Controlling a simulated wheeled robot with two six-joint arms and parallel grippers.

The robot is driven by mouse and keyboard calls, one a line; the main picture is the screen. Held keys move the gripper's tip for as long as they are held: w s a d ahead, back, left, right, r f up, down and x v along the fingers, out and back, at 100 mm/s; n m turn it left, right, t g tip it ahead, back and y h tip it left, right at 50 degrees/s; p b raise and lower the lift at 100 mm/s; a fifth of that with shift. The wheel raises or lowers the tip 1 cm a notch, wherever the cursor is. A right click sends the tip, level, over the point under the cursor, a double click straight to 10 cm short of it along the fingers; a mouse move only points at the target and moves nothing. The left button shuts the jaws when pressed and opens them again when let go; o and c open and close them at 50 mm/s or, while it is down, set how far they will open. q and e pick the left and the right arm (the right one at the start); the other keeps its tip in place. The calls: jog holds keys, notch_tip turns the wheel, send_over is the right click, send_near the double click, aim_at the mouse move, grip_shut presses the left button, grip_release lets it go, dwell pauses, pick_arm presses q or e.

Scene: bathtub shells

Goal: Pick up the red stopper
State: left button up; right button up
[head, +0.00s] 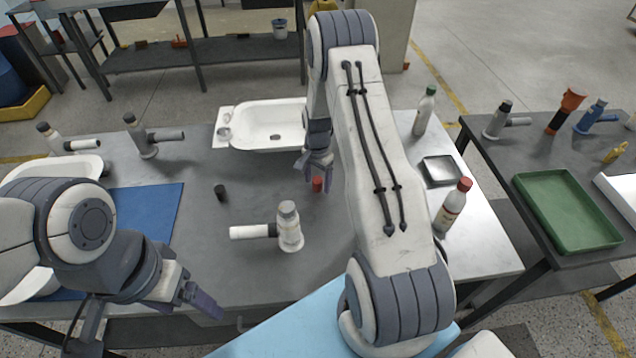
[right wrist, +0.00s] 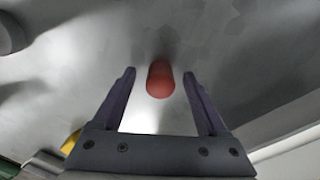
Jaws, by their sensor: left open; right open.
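The red stopper (head: 317,184) stands on the grey table in the head view, just below my right gripper (head: 318,163). In the right wrist view the red stopper (right wrist: 160,79) lies between the tips of the two open fingers of my right gripper (right wrist: 160,76), with a gap on each side. I cannot tell how far the fingertips are above the table. My left gripper (head: 200,297) is open and empty over the front left of the table, away from the stopper.
A black stopper (head: 220,192) stands left of the red one. A white tub shell (head: 275,125) lies behind. A red-capped bottle (head: 452,207) and a dark tray (head: 440,171) are at right. A blue mat (head: 150,208) lies left.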

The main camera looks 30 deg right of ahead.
grip_shut()
jog(key=shift+r, duration=0.1)
